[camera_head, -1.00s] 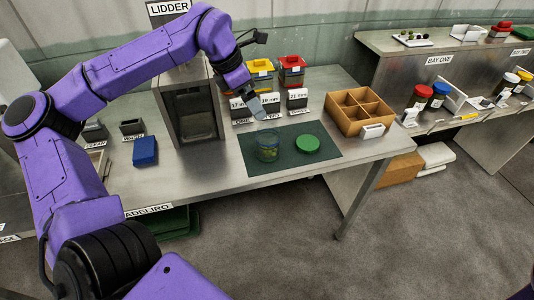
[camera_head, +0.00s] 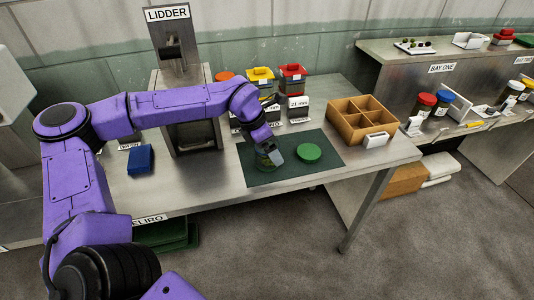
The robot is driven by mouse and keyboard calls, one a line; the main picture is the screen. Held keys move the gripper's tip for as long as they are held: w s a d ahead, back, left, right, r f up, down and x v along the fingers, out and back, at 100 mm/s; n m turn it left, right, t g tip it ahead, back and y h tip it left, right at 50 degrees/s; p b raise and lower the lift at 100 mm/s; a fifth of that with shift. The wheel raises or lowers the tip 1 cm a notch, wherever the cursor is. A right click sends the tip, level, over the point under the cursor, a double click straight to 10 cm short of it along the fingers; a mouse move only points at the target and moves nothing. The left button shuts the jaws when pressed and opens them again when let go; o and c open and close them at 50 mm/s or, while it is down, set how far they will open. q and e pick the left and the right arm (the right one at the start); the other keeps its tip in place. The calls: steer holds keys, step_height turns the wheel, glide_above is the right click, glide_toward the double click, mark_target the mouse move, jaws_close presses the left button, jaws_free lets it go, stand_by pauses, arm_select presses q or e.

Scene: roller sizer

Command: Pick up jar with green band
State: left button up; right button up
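The clear jar (camera_head: 264,163) stands on the dark green mat (camera_head: 284,173) on the steel table. My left gripper (camera_head: 272,155) is at the top of the jar and covers part of it. The fingers are too small and too hidden to tell whether they are open or shut, or whether they touch the jar. A round green lid (camera_head: 308,152) lies on the mat just right of the jar. My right gripper is not in view.
A wooden divided box (camera_head: 363,120) stands to the right on the table. Yellow-lidded (camera_head: 260,75) and red-lidded (camera_head: 293,72) bins stand behind the mat. The lidder machine (camera_head: 180,80) is behind my arm; a blue block (camera_head: 141,159) lies left. The table's front edge is near the mat.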

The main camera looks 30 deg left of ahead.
arm_select(q)
steer(key=shift+w+f, duration=0.1)
steer(key=shift+f, duration=0.05)
steer(key=c, duration=1.1)
